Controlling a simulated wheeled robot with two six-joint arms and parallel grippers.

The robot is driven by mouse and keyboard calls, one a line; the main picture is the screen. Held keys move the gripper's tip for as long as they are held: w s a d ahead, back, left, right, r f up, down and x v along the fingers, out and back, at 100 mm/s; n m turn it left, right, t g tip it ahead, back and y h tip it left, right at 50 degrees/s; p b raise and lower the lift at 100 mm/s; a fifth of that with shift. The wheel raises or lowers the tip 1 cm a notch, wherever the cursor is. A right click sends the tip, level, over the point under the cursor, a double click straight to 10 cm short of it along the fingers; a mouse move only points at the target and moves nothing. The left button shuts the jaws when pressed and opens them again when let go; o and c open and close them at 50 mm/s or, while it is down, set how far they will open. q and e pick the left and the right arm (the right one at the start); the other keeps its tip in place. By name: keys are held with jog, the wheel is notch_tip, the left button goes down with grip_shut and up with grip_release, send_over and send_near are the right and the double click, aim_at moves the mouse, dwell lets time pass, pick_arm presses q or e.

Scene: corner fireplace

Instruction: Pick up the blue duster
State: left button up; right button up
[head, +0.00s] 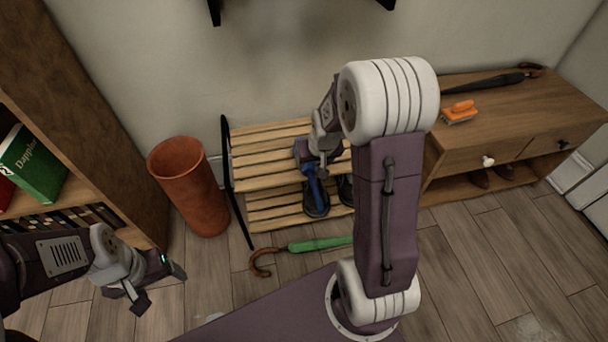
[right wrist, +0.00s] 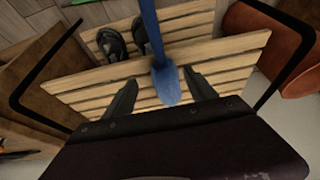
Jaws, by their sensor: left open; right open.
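The blue duster (head: 316,190) is at the slatted wooden rack, partly hidden by my right gripper in the head view. In the right wrist view the duster (right wrist: 152,35) has a thin blue handle running to the top edge and a wider blue end over the upper slats. My right gripper (right wrist: 161,90) is open, with one finger on each side of the duster's wide end. I cannot tell whether the fingers touch it. In the head view my right gripper (head: 312,165) points down at the rack. My left gripper (head: 157,286) is open and empty at the lower left.
The rack (head: 265,160) has dark shoes (right wrist: 110,42) on its lower shelf. A terracotta bin (head: 190,190) stands left of it. A green umbrella (head: 315,244) lies on the floor in front.

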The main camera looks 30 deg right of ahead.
aim_at(310, 172)
jog(key=b+x, duration=0.2)
jog(key=x, duration=0.1)
jog(key=shift+a+f+b, duration=0.1)
jog(key=shift+f+b, duration=0.05)
jog(key=shift+b, duration=0.2)
jog(key=shift+w+f, duration=0.15)
jog(key=shift+f, duration=0.15)
jog(key=shift+r, duration=0.1)
jog(key=b+x, duration=0.4)
jog(key=x, duration=0.1)
jog(key=shift+s+a+b, duration=0.2)
jog(key=shift+s+b, duration=0.15)
jog(key=shift+b, duration=0.05)
jog(key=shift+w+f, duration=0.15)
jog(key=shift+f, duration=0.2)
jog(key=shift+r, duration=0.2)
jog(key=shift+c, duration=0.4)
grip_shut()
jog(key=shift+r+p, duration=0.55)
jog(key=shift+p, duration=0.05)
jog(key=r+p, duration=0.3)
jog(key=r, duration=0.1)
jog(key=shift+d+r, duration=0.1)
jog(key=shift+d, duration=0.25)
jog(key=s+d+r+p, duration=0.3)
jog(key=s+d+r, duration=0.2)
jog(key=d, duration=0.4)
jog(key=shift+s+d+r, duration=0.3)
jog(key=shift+s+r, duration=0.05)
jog(key=shift+r, duration=0.05)
